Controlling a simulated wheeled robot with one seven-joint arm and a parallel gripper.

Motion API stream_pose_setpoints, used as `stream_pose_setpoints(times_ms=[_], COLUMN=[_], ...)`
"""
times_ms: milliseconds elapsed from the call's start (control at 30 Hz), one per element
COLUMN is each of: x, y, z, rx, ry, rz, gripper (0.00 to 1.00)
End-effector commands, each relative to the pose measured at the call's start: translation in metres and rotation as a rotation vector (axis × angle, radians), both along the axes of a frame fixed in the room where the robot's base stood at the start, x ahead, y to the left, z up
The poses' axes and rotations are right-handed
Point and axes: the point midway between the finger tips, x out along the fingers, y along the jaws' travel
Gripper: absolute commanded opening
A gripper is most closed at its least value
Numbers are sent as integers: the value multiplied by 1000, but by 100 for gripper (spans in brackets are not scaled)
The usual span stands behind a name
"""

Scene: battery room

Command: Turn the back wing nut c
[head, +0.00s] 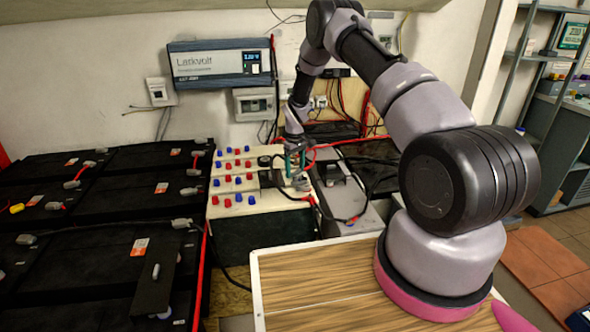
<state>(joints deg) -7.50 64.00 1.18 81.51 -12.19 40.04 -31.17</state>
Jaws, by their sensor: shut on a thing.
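My gripper (295,163) points down over the right part of a cream terminal block (256,207). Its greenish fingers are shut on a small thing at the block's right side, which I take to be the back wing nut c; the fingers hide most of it. A grey metal piece (301,184) shows just below the fingers. Several red and blue caps stand in rows on the block, left of the gripper. Black and red cables run close by the fingertips.
Black battery cases (110,215) fill the left. A grey case (345,195) stands right of the block, with cables over it. A wooden tabletop (320,285) lies in front, bare. A white and blue inverter (220,63) hangs on the wall behind.

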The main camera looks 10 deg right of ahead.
Motion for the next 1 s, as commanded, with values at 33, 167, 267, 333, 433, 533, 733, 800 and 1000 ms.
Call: stream_pose_setpoints(times_ms=[33, 167, 267, 333, 433, 533, 733, 800, 1000], x=[0, 0, 0, 0, 0, 0, 0, 0, 0], y=[0, 0, 0, 0, -1, 0, -1, -1, -1], z=[0, 0, 0, 0, 0, 0, 0, 0, 0], rx=[0, -1, 0, -1, -1, -1, -1, -1, 0], ry=[0, 0, 1, 0, 0, 0, 0, 0, 1], rz=[-16, -79, -147, -198, -272, -341, -455, -485, -535], gripper=[19, 19, 19, 19, 19, 19, 19, 19, 19])
